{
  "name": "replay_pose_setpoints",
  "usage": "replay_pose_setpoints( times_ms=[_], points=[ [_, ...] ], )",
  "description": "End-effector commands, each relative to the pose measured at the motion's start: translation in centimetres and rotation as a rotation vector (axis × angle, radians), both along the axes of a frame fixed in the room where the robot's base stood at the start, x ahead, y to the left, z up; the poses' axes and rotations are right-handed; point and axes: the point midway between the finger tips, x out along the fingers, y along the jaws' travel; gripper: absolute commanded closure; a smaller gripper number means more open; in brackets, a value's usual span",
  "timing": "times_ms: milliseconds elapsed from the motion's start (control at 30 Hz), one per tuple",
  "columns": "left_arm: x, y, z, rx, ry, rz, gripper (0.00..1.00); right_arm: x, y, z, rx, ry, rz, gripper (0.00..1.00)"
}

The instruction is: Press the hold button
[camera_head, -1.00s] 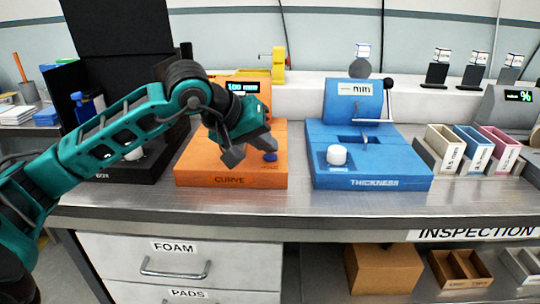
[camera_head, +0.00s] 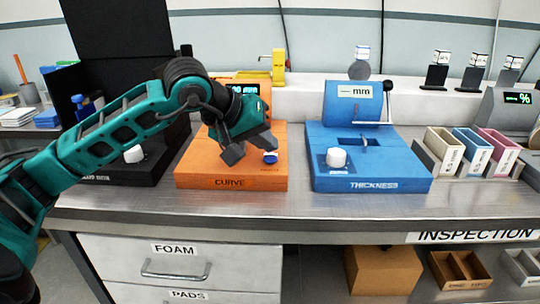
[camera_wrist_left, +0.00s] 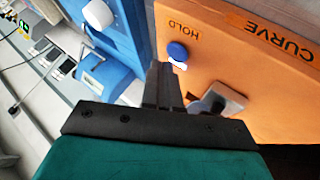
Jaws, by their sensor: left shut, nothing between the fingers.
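The hold button is a small blue round cap (camera_head: 270,157) on the front right of the orange CURVE device (camera_head: 231,183). In the left wrist view the blue button (camera_wrist_left: 177,52) sits beside the word HOLD on the orange top. My left gripper (camera_head: 252,149) is over the CURVE device, just left of and close to the button. In the left wrist view its fingers (camera_wrist_left: 166,84) are together and empty, with the tips near the button; I cannot tell whether they touch it. My right gripper is not in view.
The blue THICKNESS device (camera_head: 372,185) with a white knob (camera_head: 336,157) stands to the right. A black device (camera_head: 110,172) stands to the left behind my arm. Coloured bins (camera_head: 465,150) are at the right. The bench's front strip is clear.

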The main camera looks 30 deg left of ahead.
Motion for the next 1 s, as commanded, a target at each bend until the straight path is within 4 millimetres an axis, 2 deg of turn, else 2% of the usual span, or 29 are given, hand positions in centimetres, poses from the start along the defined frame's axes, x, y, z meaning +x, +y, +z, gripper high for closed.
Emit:
replay_pose_setpoints(
  times_ms=[600, 1000],
  points=[
    [0.0, 0.0, 6.0, 0.000, -0.001, 0.001, 1.00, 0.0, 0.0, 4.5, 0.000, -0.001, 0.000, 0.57],
    [0.0, 0.0, 5.9, 0.000, 0.000, 0.000, 1.00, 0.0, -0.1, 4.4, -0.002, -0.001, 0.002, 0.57]
  ],
)
